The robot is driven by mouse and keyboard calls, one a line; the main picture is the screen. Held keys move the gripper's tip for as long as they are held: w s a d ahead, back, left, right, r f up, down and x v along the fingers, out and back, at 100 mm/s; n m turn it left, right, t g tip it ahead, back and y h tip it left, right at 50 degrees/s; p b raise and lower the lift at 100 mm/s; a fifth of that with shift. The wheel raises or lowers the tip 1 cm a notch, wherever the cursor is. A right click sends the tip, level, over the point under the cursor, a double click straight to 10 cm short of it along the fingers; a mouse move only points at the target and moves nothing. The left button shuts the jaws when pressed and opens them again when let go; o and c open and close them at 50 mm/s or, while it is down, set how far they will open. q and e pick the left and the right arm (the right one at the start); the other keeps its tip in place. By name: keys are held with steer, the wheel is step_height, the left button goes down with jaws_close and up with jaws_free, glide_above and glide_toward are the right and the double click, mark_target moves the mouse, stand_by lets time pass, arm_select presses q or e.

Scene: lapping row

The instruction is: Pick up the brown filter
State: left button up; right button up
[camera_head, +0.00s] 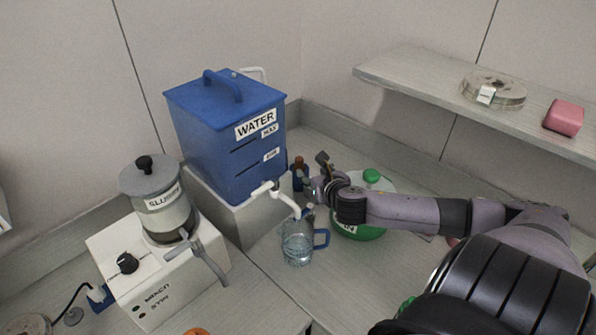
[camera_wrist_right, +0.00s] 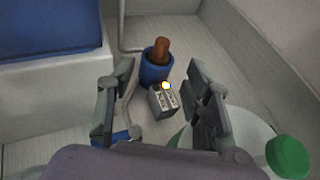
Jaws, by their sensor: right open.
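The brown filter (camera_wrist_right: 162,46) stands upright in a small blue holder (camera_wrist_right: 155,70), its top showing above the rim; its lower part is hidden inside. In the head view the brown filter (camera_head: 299,163) shows beside the blue water tank, close to the wall. My right gripper (camera_head: 318,176) is close to it, on its right in that view. In the right wrist view my right gripper (camera_wrist_right: 160,98) is open and empty, with the filter beyond the fingertips, roughly between their lines. My left gripper is not in view.
A small grey labelled block (camera_wrist_right: 163,103) stands just in front of the holder. A blue water tank (camera_head: 222,135) with a white tap is at left, a glass jug (camera_head: 297,246) below the tap.

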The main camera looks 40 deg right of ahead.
steer(key=f, duration=0.1)
glide_toward(300, 163)
steer(key=w, duration=0.3)
steer(key=shift+w+d+f+p, duration=0.1)
steer(key=shift+w+d+f, duration=0.5)
steer(key=shift+w, duration=0.25)
steer(key=shift+w+d+f+p, duration=0.15)
steer(key=shift+w+d+f, duration=0.35)
steer(key=shift+w+f, duration=0.25)
steer(key=shift+w+d+f+p, duration=0.1)
steer(key=shift+w+d+f, duration=0.45)
steer(key=shift+w, duration=0.35)
steer(key=shift+r, duration=0.1)
steer(key=shift+s, duration=0.1)
steer(key=shift+c, duration=0.2)
jaws_close()
